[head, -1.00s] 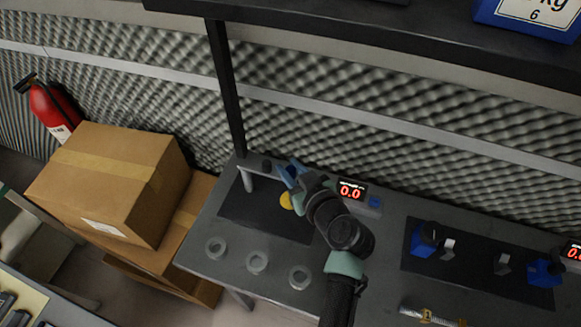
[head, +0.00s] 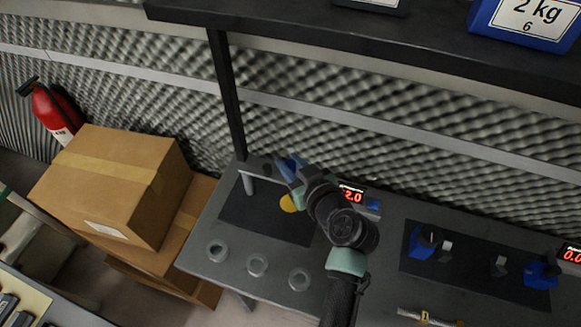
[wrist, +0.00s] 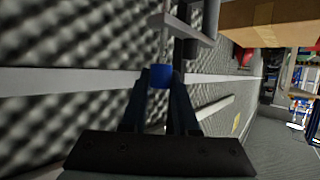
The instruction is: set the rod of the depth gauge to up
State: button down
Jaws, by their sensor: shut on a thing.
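My gripper (head: 291,167) is over the back left of the grey bench. In the wrist view its two dark fingers are closed on a small blue block (wrist: 162,76), which seems to be the top of the depth gauge's rod. A red-digit display (head: 353,195) stands just right of my gripper, partly covered by my arm, and appears to read 2.0. A yellow round part (head: 289,203) shows just below my gripper. A grey post (head: 248,183) stands to its left.
Several grey rings (head: 257,264) lie along the bench's front left. A dark mat (head: 470,265) with blue and grey parts is at the right. A shelf (head: 400,55) with a blue 2 kg box (head: 525,22) overhangs the back. Cardboard boxes (head: 110,190) stand left.

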jog(key=shift+w+r, duration=0.1)
jog(key=shift+r, duration=1.35)
jog(key=c, duration=0.9)
grip_release()
jog(key=shift+r, duration=0.1)
jog(key=shift+s+d, duration=0.1)
jog(key=shift+s, duration=0.15)
jog(key=b+v, duration=0.2)
jog(key=v, duration=1)
jog(key=shift+s+d+r, duration=0.1)
jog(key=shift+s+d, duration=0.05)
jog(key=shift+s, duration=0.1)
